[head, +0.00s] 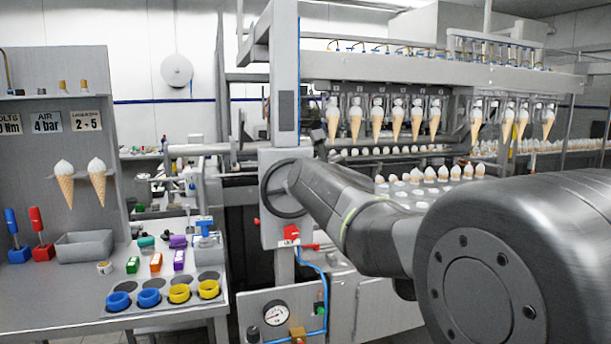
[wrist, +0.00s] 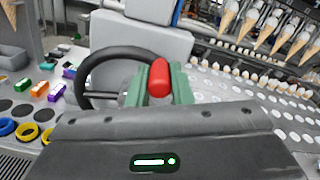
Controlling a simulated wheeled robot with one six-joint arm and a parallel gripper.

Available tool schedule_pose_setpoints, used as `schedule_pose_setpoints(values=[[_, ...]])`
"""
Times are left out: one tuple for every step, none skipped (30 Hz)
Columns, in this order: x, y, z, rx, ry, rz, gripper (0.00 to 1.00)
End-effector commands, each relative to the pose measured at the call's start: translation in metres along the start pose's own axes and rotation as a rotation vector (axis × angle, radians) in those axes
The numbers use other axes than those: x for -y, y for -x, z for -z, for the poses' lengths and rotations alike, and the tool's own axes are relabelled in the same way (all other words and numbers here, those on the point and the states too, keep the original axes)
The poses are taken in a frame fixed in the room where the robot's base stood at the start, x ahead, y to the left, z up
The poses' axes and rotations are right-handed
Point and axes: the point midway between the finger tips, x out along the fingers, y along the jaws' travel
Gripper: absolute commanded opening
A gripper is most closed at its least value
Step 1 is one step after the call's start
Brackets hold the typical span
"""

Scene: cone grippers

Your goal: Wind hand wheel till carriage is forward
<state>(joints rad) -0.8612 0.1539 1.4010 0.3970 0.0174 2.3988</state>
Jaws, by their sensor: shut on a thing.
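The hand wheel (head: 266,190) is a dark ring on the front of a grey upright housing, left of centre in the head view. My forearm covers its right side there and hides my gripper. In the wrist view the wheel's black rim (wrist: 83,82) and a spoke show to the left of my fingers. My gripper (wrist: 160,93), with green fingers, is shut on a red knob (wrist: 160,74) at the wheel's right side. A long row of grippers holding cones (head: 397,118) hangs behind; I cannot tell how far forward the carriage is.
A red fitting (head: 291,232) sits on the housing just below the wheel, with a pressure gauge (head: 276,313) lower down. A bench (head: 40,300) with coloured rings and blocks stands to the left. A tray of cone tops (head: 420,195) lies behind my arm.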

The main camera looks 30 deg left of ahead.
Motion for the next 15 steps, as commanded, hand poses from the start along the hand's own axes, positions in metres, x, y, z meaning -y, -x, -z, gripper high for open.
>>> schedule_pose_setpoints(values=[[0.0022,0.0004,-0.0006,0.004,-0.004,0.005,0.0],[0.0024,0.0004,-0.0007,0.004,-0.007,0.005,0.0],[0.0025,0.0004,-0.0008,0.004,-0.009,0.004,0.0],[0.0026,0.0004,-0.0009,0.004,-0.011,0.004,0.0],[0.0027,0.0004,-0.001,0.004,-0.012,0.004,0.0],[0.0027,0.0004,-0.0011,0.004,-0.012,0.004,0.0],[0.0027,0.0004,-0.0011,0.004,-0.012,0.004,0.0],[0.0027,0.0004,-0.0011,0.004,-0.012,0.004,0.0],[0.0027,0.0004,-0.0011,0.004,-0.012,0.004,0.0],[0.0027,0.0004,-0.001,0.003,-0.012,0.004,0.0],[0.0026,0.0004,-0.001,0.003,-0.012,0.004,0.0],[0.0026,0.0004,-0.0009,0.003,-0.012,0.003,0.0],[0.0026,0.0004,-0.0008,0.003,-0.012,0.003,0.0],[0.0026,0.0004,-0.0008,0.003,-0.012,0.003,0.0],[0.0026,0.0004,-0.0007,0.003,-0.012,0.003,0.23]])
